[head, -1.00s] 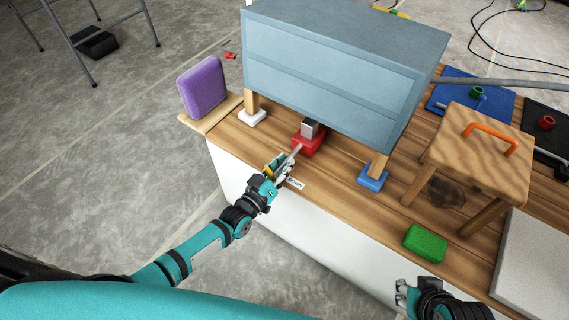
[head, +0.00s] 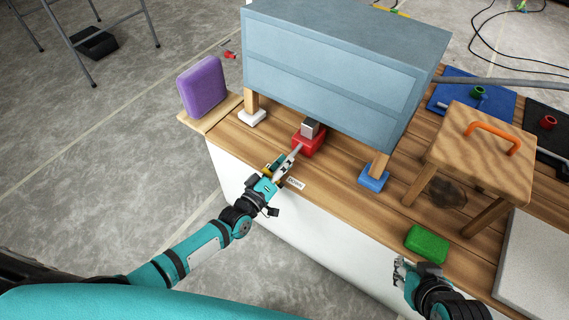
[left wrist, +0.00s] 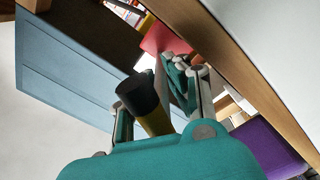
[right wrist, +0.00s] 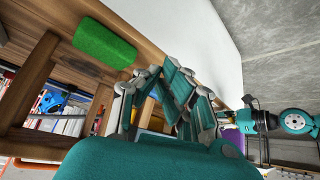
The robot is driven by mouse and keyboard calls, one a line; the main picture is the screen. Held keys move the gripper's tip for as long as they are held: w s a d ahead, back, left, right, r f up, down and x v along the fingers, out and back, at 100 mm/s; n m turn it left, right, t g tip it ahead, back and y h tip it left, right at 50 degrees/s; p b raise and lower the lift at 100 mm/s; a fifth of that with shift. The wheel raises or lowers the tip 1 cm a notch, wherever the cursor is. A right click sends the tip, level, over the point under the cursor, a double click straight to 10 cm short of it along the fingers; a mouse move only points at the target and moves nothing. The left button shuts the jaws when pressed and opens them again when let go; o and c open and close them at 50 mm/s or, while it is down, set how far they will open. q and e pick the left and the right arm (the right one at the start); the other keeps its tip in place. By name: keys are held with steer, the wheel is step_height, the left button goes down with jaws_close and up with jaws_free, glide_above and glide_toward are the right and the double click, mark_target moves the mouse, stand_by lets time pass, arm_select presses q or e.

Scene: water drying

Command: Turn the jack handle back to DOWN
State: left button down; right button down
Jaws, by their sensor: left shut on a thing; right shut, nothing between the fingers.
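The red jack (head: 307,144) stands on the wooden bench under the front edge of the blue-grey cabinet (head: 330,75). It also shows in the left wrist view (left wrist: 158,38). Its grey handle (head: 293,155) points toward me and to the left, over the bench's front edge. My left gripper (head: 282,170) is shut on the handle; the fingers hide part of it. A yellow grip with a black end (left wrist: 145,103) shows beside the fingers in the left wrist view. A white label (head: 295,183) lies just right of the gripper. My right gripper (head: 401,268) is shut and empty near the green sponge.
The cabinet's wooden legs stand on a white block (head: 252,117) and a blue block (head: 373,179). A green sponge (head: 427,242) and a wooden stool (head: 476,150) are to the right. A purple pad (head: 202,86) stands at the left end. The front edge between the grippers is clear.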

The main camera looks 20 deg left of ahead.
arm_select(q)
steer(key=shift+s+f+n, duration=0.15)
steer(key=shift+f+n, duration=0.15)
steer(key=shift+n, duration=0.9)
arm_select(e)
steer(key=shift+w+a+r+t, duration=0.25)
steer(key=shift+w+r+t, duration=0.2)
steer(key=shift+w, duration=0.3)
steer(key=shift+w+a+r+t, duration=0.2)
steer(key=shift+w+r+t, duration=0.2)
steer(key=shift+w, duration=0.3)
arm_select(q)
steer(key=shift+d+b, duration=0.1)
steer(key=shift+b, duration=0.2)
arm_select(e)
steer(key=shift+w+r, duration=0.1)
steer(key=shift+w, duration=0.05)
arm_select(q)
steer(key=c, duration=1.4)
jaws_free()
steer(key=shift+s, duration=0.1)
steer(key=shift+o, duration=0.3)
